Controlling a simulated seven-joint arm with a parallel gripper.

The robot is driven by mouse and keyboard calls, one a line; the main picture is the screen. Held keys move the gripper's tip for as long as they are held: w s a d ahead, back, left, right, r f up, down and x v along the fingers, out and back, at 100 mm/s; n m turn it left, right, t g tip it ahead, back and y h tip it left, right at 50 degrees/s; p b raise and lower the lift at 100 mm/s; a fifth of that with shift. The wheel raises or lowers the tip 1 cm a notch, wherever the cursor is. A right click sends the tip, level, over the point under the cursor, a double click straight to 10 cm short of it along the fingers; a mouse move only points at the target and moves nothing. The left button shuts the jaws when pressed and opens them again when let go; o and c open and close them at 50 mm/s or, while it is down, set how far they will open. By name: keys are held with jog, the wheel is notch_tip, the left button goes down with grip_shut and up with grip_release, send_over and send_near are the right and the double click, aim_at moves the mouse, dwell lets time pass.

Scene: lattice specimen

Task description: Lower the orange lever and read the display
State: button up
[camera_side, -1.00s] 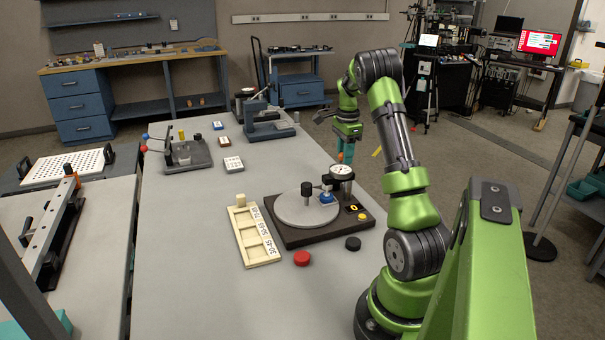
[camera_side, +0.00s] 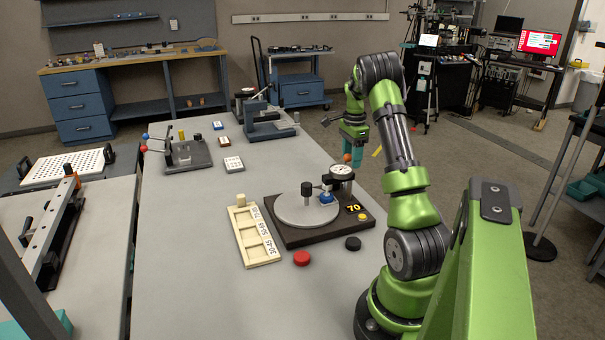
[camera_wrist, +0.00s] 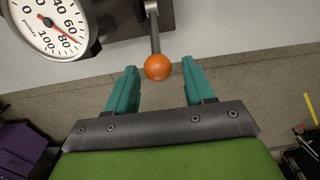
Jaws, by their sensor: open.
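The orange lever is a thin grey rod with an orange ball (camera_wrist: 158,67) at its end. In the wrist view the ball lies between my open fingertips, with a gap on each side. In the side view the orange ball (camera_side: 347,158) shows beside the teal fingers of my gripper (camera_side: 354,157), past the table's right edge. The display (camera_side: 353,209) on the dark base reads 70 in yellow digits. A round white dial gauge (camera_side: 341,171) stands behind it; its face (camera_wrist: 50,25) shows a red needle in the wrist view.
The dark base (camera_side: 290,236) carries a round grey plate (camera_side: 306,211). A cream tray (camera_side: 256,238) with labelled compartments lies to its left. A red puck (camera_side: 302,258) and a black puck (camera_side: 353,243) lie in front. The table's front left is clear.

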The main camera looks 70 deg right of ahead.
jog(key=shift+r, duration=2.75)
dwell(0.3)
